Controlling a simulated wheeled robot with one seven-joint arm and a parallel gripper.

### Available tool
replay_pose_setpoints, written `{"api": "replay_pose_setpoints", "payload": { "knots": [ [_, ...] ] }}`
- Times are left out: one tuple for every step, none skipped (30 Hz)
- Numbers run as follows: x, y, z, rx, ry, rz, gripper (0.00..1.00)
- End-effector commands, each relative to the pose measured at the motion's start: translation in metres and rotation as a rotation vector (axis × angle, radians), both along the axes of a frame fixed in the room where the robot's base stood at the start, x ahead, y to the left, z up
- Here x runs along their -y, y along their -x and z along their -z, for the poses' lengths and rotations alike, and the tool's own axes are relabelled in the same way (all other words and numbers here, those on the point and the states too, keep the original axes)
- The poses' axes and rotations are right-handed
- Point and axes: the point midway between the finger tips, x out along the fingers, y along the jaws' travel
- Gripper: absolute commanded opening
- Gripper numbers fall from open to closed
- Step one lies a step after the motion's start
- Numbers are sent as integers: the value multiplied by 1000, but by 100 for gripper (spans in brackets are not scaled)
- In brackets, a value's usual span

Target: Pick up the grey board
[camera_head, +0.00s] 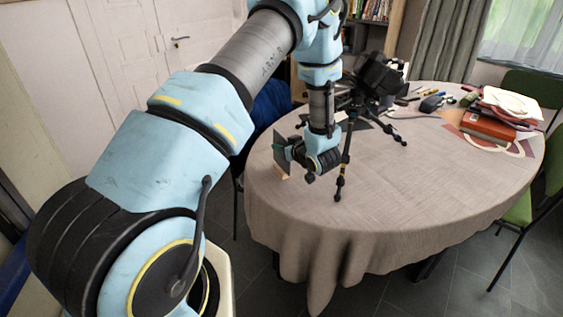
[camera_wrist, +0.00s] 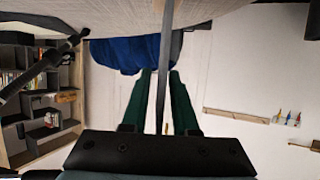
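The grey board (camera_head: 282,148) stands upright near the left edge of the table, in the head view. In the wrist view the board (camera_wrist: 165,55) shows edge-on as a thin strip running down the middle. My gripper (camera_head: 293,152) is at the board, low over the table's left side. In the wrist view its two green fingers (camera_wrist: 162,75) lie on either side of the board, with gaps between them and the strip toward their bases. Contact at the fingertips is hard to make out. The gripper partly hides the board in the head view.
A black tripod (camera_head: 346,150) stands on the oval table (camera_head: 420,190) just right of my gripper. A small wooden piece (camera_head: 281,173) is at the board's foot. Books (camera_head: 487,126) and small items lie at the far right. The table's front is clear.

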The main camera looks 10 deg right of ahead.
Motion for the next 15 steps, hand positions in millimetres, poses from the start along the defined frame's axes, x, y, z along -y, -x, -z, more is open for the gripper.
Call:
{"api": "replay_pose_setpoints", "payload": {
  "knots": [
    [0,0,0,0,0,0,21],
    [0,0,0,0,0,0,18],
    [0,0,0,0,0,0,13],
    [0,0,0,0,0,0,10],
    [0,0,0,0,0,0,6],
    [0,0,0,0,0,0,2],
    [0,0,0,0,0,0,0],
    [0,0,0,0,0,0,0],
    [0,0,0,0,0,0,0],
    [0,0,0,0,0,0,0],
    [0,0,0,0,0,0,0],
    [0,0,0,0,0,0,0],
    [0,0,0,0,0,0,0],
    [0,0,0,0,0,0,0],
    [0,0,0,0,0,0,0]
  ]
}}
